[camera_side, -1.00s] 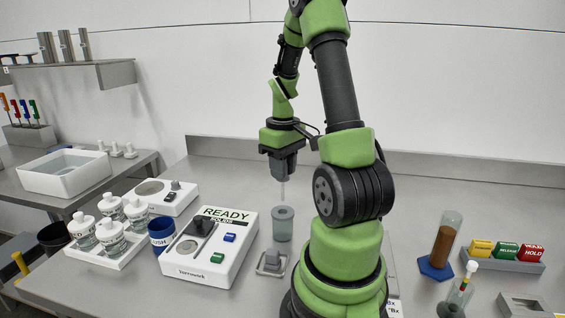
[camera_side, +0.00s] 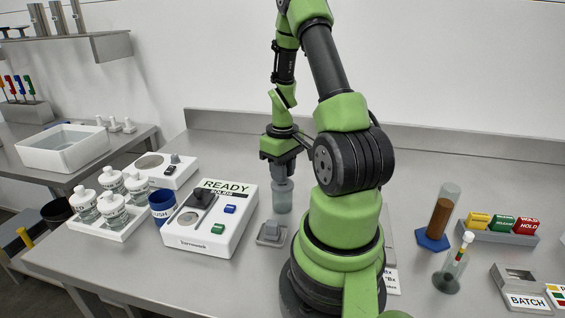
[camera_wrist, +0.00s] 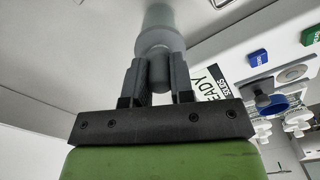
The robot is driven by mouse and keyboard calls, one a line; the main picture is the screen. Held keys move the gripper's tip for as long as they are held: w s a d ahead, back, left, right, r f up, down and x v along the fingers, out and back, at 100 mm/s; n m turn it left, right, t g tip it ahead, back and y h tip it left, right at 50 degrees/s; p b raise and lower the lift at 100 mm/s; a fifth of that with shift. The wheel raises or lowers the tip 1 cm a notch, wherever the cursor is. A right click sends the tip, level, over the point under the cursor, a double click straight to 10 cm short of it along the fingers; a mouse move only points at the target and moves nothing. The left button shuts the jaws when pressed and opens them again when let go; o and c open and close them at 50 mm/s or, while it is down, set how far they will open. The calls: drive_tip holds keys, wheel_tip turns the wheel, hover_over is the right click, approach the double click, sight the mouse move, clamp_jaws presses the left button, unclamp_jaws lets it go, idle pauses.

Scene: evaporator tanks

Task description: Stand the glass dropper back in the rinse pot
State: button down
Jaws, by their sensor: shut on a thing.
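The rinse pot (camera_side: 282,198) is a small grey translucent cylinder standing on the bench beside the white READY instrument. My gripper (camera_side: 279,177) is right above its rim, pointing down. In the wrist view, my gripper (camera_wrist: 157,78) is shut on the rounded grey bulb of the glass dropper (camera_wrist: 158,72). The pot (camera_wrist: 159,38) is directly beyond the bulb there, in line with it. The dropper's glass stem is hidden, apparently down inside the pot. Whether the dropper rests on the pot's rim or bottom I cannot tell.
The white READY instrument (camera_side: 240,219) stands close left of the pot. A small grey metal fixture (camera_side: 270,233) is just in front. A tray of white-capped bottles (camera_side: 113,232) and a blue cup (camera_side: 162,203) are further left. A brown-filled cylinder (camera_side: 441,215) stands right.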

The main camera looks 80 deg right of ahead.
drive_tip(key=shift+f, duration=0.25)
drive_tip(key=c, duration=0.9)
unclamp_jaws()
wheel_tip(320, 180, up, 10)
